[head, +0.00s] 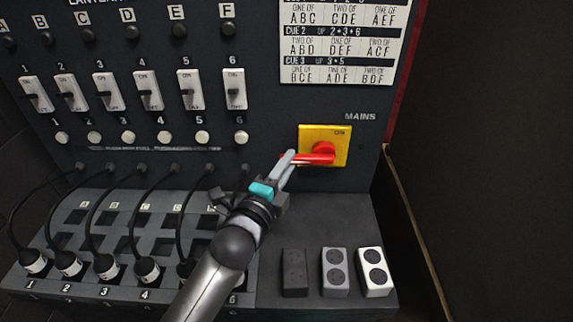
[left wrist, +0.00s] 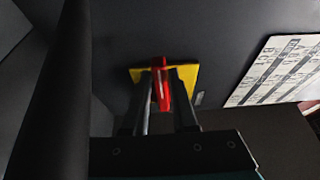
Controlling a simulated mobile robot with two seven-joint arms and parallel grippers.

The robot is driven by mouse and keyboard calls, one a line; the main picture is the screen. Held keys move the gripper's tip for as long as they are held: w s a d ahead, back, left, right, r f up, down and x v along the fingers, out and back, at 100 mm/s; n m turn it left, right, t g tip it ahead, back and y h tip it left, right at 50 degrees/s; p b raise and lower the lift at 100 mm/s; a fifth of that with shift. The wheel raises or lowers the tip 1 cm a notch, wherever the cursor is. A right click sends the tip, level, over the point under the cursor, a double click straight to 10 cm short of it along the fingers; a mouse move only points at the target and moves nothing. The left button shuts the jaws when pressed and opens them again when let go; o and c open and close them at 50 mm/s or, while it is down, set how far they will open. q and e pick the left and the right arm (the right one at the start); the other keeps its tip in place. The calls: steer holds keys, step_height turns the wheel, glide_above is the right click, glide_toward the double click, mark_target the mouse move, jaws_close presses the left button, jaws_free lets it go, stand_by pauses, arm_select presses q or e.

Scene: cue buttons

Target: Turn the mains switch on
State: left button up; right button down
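The mains switch is a yellow plate (head: 339,134) with a red handle (head: 322,153), low on the right of the black panel under the word MAINS. The handle lies about level, its free end pointing left; the letters ON show at the plate's upper right. My left gripper (head: 288,158) is at the free end of the handle. In the left wrist view the red handle (left wrist: 161,85) stands between the two close-set fingers, which appear shut on it. The yellow plate (left wrist: 192,77) shows behind. My right gripper is not in view.
Rows of white rocker switches (head: 148,90) and round buttons (head: 164,138) lie left of the mains switch. Black cables (head: 93,212) hang at the lower left. Three small two-button blocks (head: 334,271) sit on the ledge below. A printed cue card (head: 338,50) is above.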

arm_select(q)
jaws_close()
stand_by(1.0)
